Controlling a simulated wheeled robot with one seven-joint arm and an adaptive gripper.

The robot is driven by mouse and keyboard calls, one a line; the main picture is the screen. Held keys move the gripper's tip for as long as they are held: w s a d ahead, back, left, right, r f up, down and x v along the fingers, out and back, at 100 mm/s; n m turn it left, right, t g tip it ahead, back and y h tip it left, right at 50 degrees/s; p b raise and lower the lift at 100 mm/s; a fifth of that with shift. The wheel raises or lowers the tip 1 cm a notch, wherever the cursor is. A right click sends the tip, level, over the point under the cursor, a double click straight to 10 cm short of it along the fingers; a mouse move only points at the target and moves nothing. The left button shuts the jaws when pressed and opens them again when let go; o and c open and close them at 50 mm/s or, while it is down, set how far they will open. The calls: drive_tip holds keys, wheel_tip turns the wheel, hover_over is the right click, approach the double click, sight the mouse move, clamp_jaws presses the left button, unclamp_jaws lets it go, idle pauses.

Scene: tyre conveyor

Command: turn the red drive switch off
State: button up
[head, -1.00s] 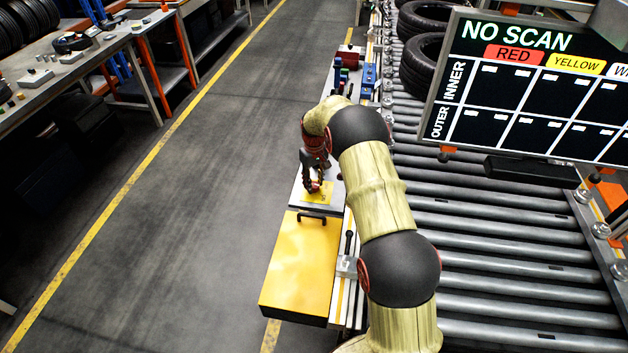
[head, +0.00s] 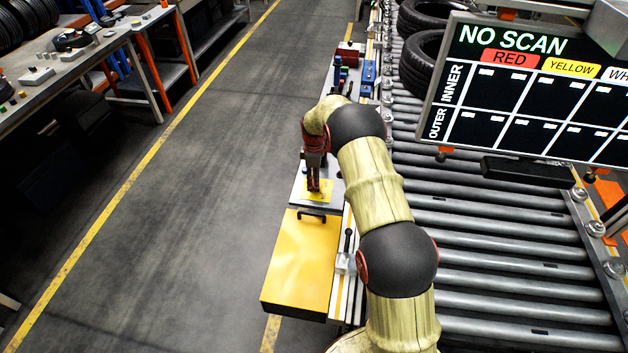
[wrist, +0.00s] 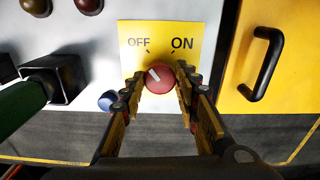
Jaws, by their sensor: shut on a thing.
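The red drive switch (wrist: 160,80) is a round red knob on a yellow plate (wrist: 190,30) marked OFF at left and ON at right. Its white mark points up and left, towards the OFF side. In the wrist view my gripper (wrist: 159,77) has one finger on each side of the knob and is shut on it. In the head view my gripper (head: 314,189) points down at the yellow plate (head: 326,186) on the grey panel, and the knob is hidden there.
A yellow cover with a black handle (wrist: 264,66) adjoins the panel; the yellow cover (head: 300,260) also shows in the head view. A blue button (wrist: 107,101) and a black socket with a green plug (wrist: 20,108) lie left. The roller conveyor (head: 500,240) runs at right.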

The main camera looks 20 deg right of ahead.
drive_tip(key=shift+n, duration=0.6)
drive_tip(key=o, duration=1.1)
drive_tip(key=shift+o, duration=0.2)
drive_tip(key=shift+r, duration=0.1)
wheel_tip(320, 180, up, 12)
idle(0.4)
